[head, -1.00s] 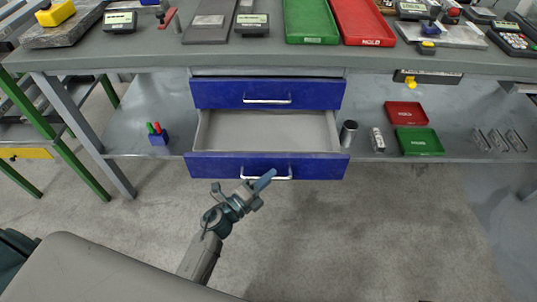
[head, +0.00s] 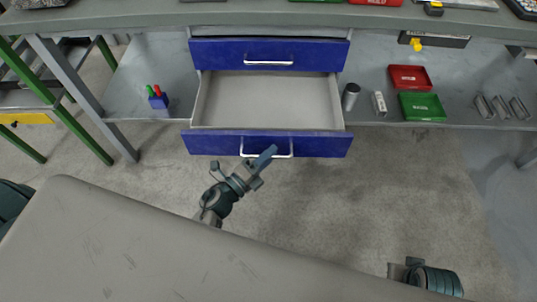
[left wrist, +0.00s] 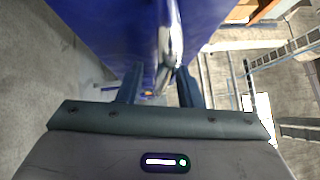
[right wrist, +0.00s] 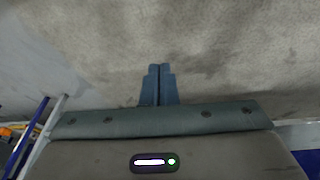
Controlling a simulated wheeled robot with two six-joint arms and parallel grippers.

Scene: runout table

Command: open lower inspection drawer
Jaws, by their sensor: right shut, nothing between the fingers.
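The lower inspection drawer (head: 266,144) is blue and stands well out from under the table, its grey, empty inside showing. Its silver bar handle (head: 281,156) is on the front; it also shows in the left wrist view (left wrist: 168,40). The exact contact is partly hidden. My right gripper (right wrist: 158,82) is shut and empty above bare floor, away from the drawer.
A shut blue drawer (head: 225,53) is just above. The floor (head: 400,190) before the drawer is clear.

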